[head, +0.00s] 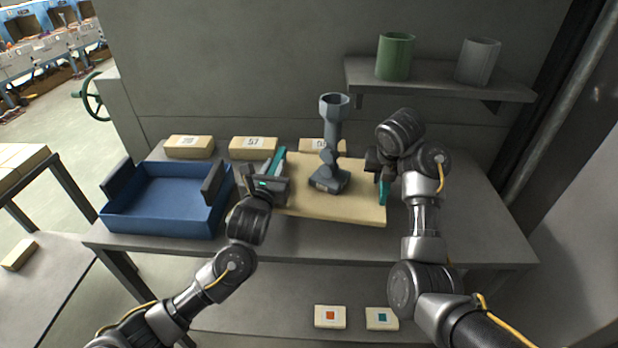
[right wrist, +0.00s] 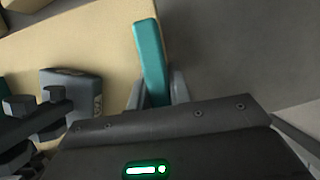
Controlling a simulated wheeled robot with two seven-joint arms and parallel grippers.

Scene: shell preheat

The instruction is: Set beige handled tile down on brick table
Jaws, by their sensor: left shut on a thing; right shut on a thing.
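The beige handled tile (head: 345,205) is a flat board with a teal handle at each side. It is over the grey workbench (head: 470,225); I cannot tell whether it touches the top. My left gripper (head: 270,178) is shut on the left teal handle (head: 279,160). My right gripper (head: 382,172) is shut on the right teal handle (head: 383,192), which also shows in the right wrist view (right wrist: 150,55). A blue-grey drill-shaped tool (head: 333,135) stands upright on the tile. Another table (head: 32,178) with beige bricks on it (head: 18,163) is at the far left.
A blue open bin (head: 165,228) stands left of the tile. Several labelled beige blocks (head: 253,148) line the back of the bench. A shelf (head: 435,88) holds a green cup (head: 395,57) and a grey cup (head: 478,62). Two marked tiles (head: 330,317) lie below.

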